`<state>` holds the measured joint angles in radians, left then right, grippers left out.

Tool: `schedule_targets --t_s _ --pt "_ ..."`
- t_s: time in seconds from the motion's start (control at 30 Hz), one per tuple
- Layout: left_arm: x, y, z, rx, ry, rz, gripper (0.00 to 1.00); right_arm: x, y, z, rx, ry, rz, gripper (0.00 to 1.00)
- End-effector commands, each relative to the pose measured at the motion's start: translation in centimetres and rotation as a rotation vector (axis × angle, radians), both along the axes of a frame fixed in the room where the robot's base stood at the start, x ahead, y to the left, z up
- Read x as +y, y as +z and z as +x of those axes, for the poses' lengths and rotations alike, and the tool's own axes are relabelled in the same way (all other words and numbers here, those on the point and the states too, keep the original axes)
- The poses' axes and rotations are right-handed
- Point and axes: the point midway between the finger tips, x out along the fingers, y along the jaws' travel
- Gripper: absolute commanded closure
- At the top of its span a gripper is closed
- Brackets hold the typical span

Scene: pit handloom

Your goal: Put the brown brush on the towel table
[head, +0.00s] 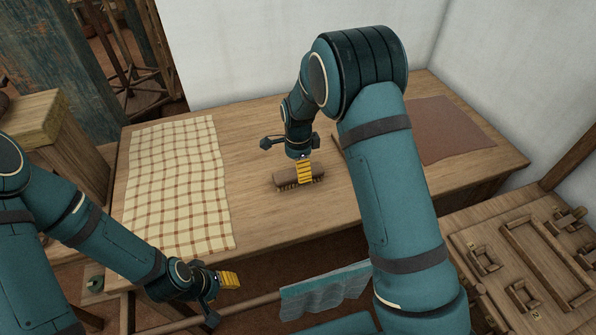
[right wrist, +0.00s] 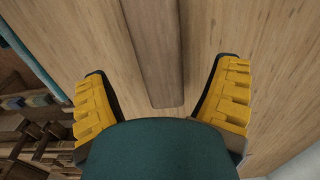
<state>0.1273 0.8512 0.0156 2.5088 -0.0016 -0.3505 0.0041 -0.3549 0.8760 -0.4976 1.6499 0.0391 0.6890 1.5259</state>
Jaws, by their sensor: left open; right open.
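The brown brush (head: 287,181) lies bristles down on the wooden table (head: 255,131), right of a checked towel (head: 178,180) spread on the same tabletop. My right gripper (head: 304,172) points down at the brush, its yellow fingers partly covering it. In the right wrist view the brush's long brown back (right wrist: 153,55) shows between the spread fingers of my right gripper (right wrist: 165,95), with a gap on each side. My left gripper (head: 229,280) is open and empty, near the table's front edge below the towel.
A flat reddish-brown cloth (head: 438,130) lies at the table's right end. A blue-grey cloth (head: 325,290) hangs in front of the table. A wooden board with wooden parts (head: 530,262) is at the lower right. White walls stand behind.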

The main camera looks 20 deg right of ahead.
Motion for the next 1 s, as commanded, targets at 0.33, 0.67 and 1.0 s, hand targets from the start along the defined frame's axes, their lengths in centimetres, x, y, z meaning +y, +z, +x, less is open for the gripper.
schedule_targets --t_s 0.33,0.67,1.0 --pt "0.0 1.5 -0.2 0.006 -0.001 -0.001 0.53 0.1 6.9 0.1 -0.002 0.001 0.001 0.13" --pt "0.0 1.7 -0.2 0.006 -0.001 -0.001 0.53 0.0 8.5 0.0 0.001 0.0 0.0 0.13" --pt "0.0 1.7 -0.2 0.006 -0.001 -0.001 0.53 0.0 8.5 0.0 0.001 0.0 0.001 0.13"
